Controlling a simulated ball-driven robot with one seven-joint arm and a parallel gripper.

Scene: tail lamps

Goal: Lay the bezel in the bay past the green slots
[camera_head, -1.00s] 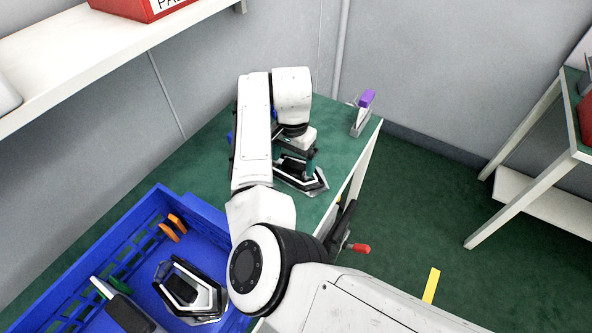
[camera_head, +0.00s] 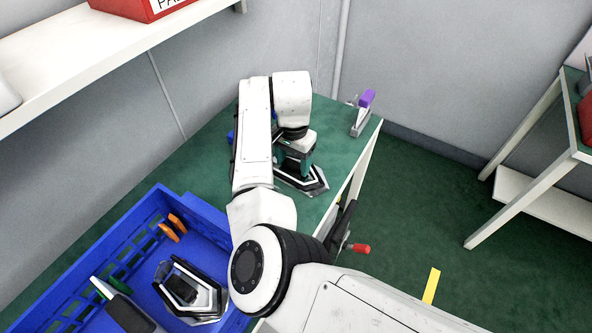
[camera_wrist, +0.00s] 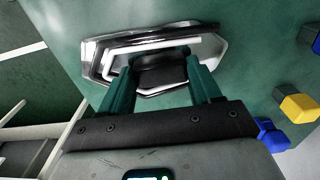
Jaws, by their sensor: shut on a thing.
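The bezel (camera_head: 315,186), an angular frame with black, white and clear edges, lies on the green-topped table. It shows at the top of the wrist view (camera_wrist: 215,45), with a dark middle part between my fingers. My gripper (camera_head: 294,168) points down over it, and its teal fingers (camera_wrist: 160,75) are shut on that dark part. The fingers and wrist hide part of the bezel in the head view. I cannot tell whether it is lifted off the table. I cannot make out green slots or an empty bay past them.
A blue crate (camera_head: 212,217) at lower left holds a similar frame (camera_head: 205,297), orange pieces (camera_head: 170,228) and a dark grey piece (camera_head: 128,313). A purple-topped clamp-like item (camera_head: 363,113) stands at the table's far right. Yellow and blue knobs (camera_wrist: 298,106) show right of the bezel.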

